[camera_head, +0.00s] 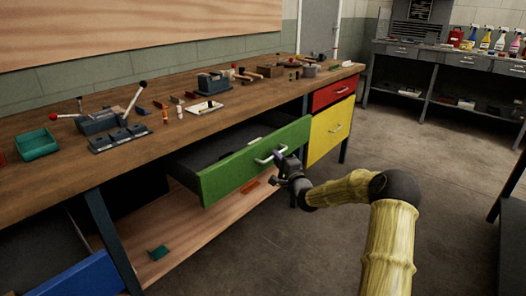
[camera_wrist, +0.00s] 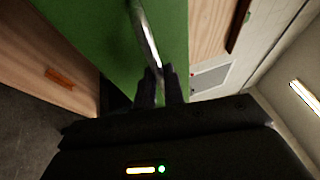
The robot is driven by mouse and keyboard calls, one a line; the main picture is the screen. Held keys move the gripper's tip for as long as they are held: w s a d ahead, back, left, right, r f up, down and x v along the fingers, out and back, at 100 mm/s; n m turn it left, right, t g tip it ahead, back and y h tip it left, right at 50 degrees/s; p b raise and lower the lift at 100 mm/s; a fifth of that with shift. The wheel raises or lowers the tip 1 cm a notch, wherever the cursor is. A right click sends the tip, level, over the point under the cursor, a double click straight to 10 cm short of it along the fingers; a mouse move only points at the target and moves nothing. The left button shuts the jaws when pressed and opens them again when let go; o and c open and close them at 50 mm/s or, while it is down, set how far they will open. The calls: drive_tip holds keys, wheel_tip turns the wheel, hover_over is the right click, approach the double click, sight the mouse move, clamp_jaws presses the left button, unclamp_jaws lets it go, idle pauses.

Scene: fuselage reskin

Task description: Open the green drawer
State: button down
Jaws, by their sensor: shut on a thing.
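The green drawer (camera_head: 240,168) is pulled out from under the wooden workbench, and its dark inside shows behind the front panel. Its metal handle (camera_head: 268,158) is on the front panel. My gripper (camera_head: 279,164) is at the right end of the handle, with its jaws shut on it. In the wrist view, the green front (camera_wrist: 100,25) fills the upper left and the handle bar (camera_wrist: 146,38) runs down between my gripper's two fingers (camera_wrist: 160,80). The fingers partly hide the lower end of the handle.
A red drawer (camera_head: 335,92) and a yellow drawer (camera_head: 331,131) to the right are shut. A blue drawer (camera_head: 84,283) is at the lower left. Tools and a teal tray (camera_head: 37,146) lie on the bench top (camera_head: 150,150). The floor (camera_head: 330,215) in front is clear.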

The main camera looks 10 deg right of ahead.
drive_tip(key=s+d+p, duration=0.1)
drive_tip(key=s+d, duration=0.3)
drive_tip(key=s, duration=0.2)
drive_tip(key=shift+f, duration=0.1)
drive_tip(key=c, duration=1.5)
unclamp_jaws()
drive_tip(key=shift+w, duration=0.1)
drive_tip(key=shift+w+d, duration=0.1)
drive_tip(key=p+v, duration=0.3)
drive_tip(key=v, duration=1.4)
drive_tip(key=shift+s+p, duration=0.2)
drive_tip(key=shift+p, duration=0.15)
drive_tip(key=shift+d+f, duration=0.1)
